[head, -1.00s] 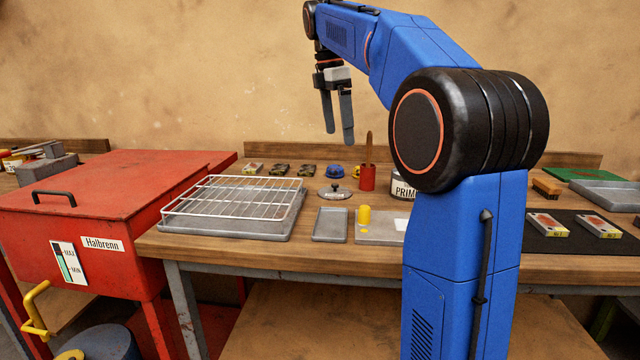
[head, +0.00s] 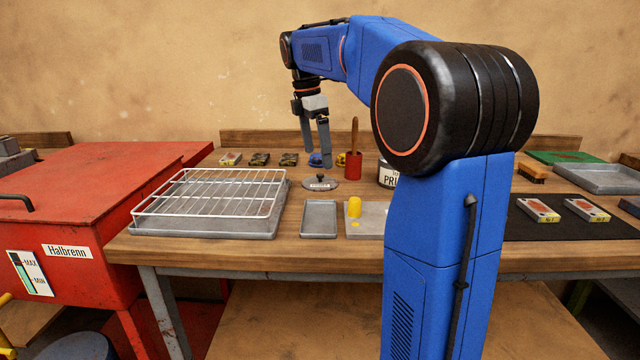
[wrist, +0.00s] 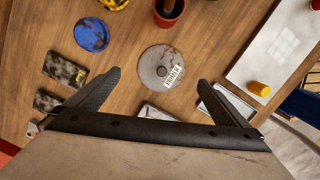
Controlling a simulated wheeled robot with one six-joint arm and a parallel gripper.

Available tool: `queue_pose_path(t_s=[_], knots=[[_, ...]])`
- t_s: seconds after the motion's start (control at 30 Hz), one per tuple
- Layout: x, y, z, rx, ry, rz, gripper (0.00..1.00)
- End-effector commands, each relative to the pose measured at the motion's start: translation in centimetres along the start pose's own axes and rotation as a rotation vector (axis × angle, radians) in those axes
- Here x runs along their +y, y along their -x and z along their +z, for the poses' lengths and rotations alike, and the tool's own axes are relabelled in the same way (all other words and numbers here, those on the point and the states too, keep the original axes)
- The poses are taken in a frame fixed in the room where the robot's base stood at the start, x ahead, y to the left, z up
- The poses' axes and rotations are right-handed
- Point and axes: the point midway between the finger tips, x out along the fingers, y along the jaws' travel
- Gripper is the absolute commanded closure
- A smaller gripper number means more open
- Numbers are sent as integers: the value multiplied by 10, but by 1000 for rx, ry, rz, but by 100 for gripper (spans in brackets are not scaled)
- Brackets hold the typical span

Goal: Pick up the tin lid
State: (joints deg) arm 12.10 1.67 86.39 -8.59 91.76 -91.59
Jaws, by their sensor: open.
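The tin lid (head: 320,183) is a round grey disc with a dark knob on top and a white label. It lies flat on the wooden bench, in front of the red pot. In the wrist view the lid (wrist: 163,68) shows rusty marks and a label reading PRIMER. My gripper (head: 316,156) hangs pointing down above the bench, its fingers apart and empty. In the wrist view my gripper (wrist: 158,84) has its fingers spread to either side below the lid, which lies beyond and between the tips. Nothing is held.
A red pot (head: 353,165) with a wooden handle stands close behind the lid. A primer tin (head: 388,174) is to its right, a small grey tray (head: 319,218) in front, a wire rack (head: 215,190) to the left. A blue round item (wrist: 92,35) lies nearby.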

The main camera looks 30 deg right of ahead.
Motion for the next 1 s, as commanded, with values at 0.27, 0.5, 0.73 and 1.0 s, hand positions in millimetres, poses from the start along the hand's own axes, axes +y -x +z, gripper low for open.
queue_pose_path(t_s=[0.27, 0.5, 0.73, 1.0], knots=[[-1, -18, 0, 0, 0, 1, 0], [-5, -49, -6, 0, 1, -1, 0], [-4, -66, -6, 0, 0, 1, 0], [-4, -66, -6, 0, 0, 1, 12]])
